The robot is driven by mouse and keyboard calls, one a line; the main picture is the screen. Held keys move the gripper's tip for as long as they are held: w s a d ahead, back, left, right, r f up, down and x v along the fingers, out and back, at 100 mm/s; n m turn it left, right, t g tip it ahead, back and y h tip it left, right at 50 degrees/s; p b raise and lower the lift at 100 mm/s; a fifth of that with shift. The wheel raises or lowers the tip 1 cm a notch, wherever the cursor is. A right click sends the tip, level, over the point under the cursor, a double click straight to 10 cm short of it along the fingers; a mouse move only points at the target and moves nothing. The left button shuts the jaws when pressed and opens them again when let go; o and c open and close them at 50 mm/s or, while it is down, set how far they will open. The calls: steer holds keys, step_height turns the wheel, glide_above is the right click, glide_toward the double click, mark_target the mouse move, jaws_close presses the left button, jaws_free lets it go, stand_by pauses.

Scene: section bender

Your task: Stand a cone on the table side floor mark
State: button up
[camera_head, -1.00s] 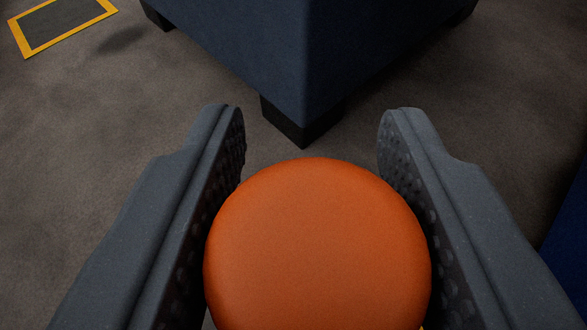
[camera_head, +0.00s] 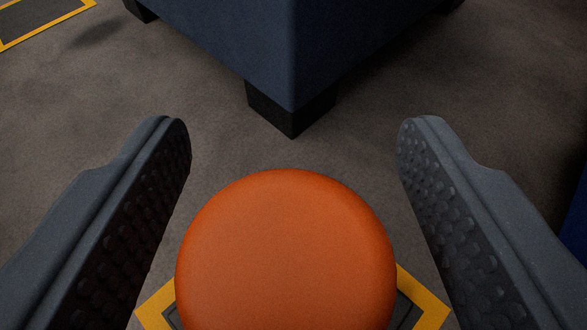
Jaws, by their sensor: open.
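An orange rounded top (camera_head: 286,250), which seems to be the cone seen from above, is between the jaws of my gripper (camera_head: 293,145). The jaws are open, with clear gaps on both sides of it. Below it, corners of a yellow-bordered floor mark (camera_head: 424,304) show on its left and right. The orange top covers the middle of the mark. Its base is hidden, so I cannot tell exactly how it meets the floor.
A dark blue machine body (camera_head: 290,45) on black feet (camera_head: 290,108) stands just ahead. Another yellow-bordered mark (camera_head: 40,36) lies at the upper left. A blue object (camera_head: 578,225) is at the right edge. Bare grey-brown floor lies between.

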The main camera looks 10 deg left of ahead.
steer(key=p+v, duration=0.2)
steer(key=v, duration=1)
steer(key=shift+p, duration=0.3)
steer(key=shift+a, duration=0.1)
